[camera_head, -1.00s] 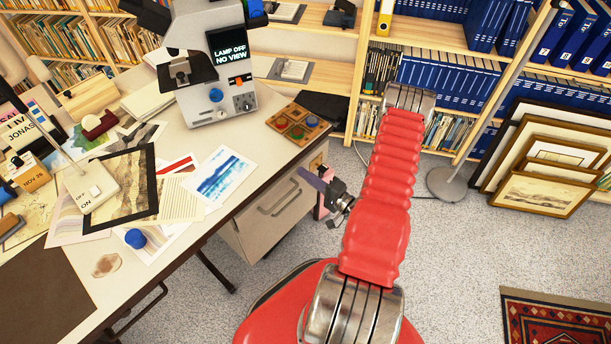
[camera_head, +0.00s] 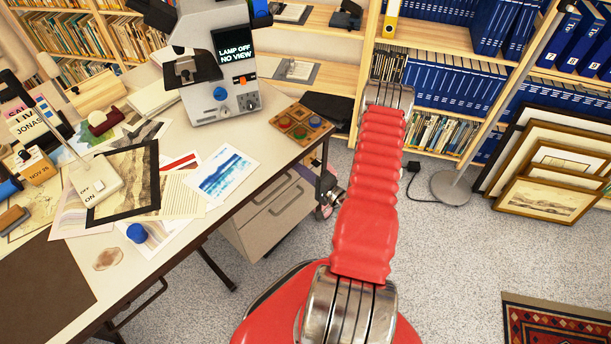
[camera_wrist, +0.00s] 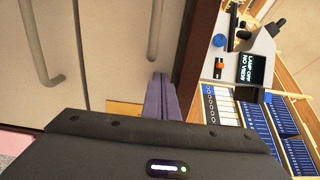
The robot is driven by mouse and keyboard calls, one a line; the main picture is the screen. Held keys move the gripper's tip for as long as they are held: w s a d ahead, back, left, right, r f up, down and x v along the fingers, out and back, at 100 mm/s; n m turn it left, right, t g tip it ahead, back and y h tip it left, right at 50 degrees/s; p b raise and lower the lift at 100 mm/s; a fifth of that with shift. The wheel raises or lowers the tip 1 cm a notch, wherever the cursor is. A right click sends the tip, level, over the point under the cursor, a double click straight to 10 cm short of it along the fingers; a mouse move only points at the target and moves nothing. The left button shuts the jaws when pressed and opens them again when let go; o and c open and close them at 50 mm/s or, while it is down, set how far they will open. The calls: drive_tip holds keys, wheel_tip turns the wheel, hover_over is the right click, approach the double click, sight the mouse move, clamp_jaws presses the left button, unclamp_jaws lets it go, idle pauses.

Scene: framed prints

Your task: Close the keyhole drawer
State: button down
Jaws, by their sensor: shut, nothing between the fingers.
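The grey-beige drawer cabinet (camera_head: 243,240) stands under the desk, with two metal bar handles showing. The upper drawer front (camera_head: 262,197) sits close under the desk edge and looks near level with the front below; I cannot tell whether a small gap is left. In the wrist view, the drawer front (camera_wrist: 118,45) has a tan plate (camera_wrist: 125,108) partly hidden by my gripper; no keyhole can be made out. My gripper (camera_wrist: 160,90) is shut and empty, its purple fingers pointing at this front, close to or touching it. In the head view, my gripper is mostly hidden beside the cabinet.
The desk edge (camera_head: 170,245) overhangs the cabinet. A lamp base (camera_head: 451,188) and framed prints (camera_head: 545,165) stand right. The carpet between is clear.

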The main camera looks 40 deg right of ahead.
drive_tip(key=shift+w+r, duration=0.15)
drive_tip(key=shift+w, duration=0.15)
drive_tip(key=shift+s, duration=0.1)
drive_tip(key=s+d, duration=0.1)
drive_tip(key=s, duration=1.3)
drive_tip(key=shift+s+f, duration=0.15)
drive_tip(key=shift+f, duration=0.05)
idle(0.4)
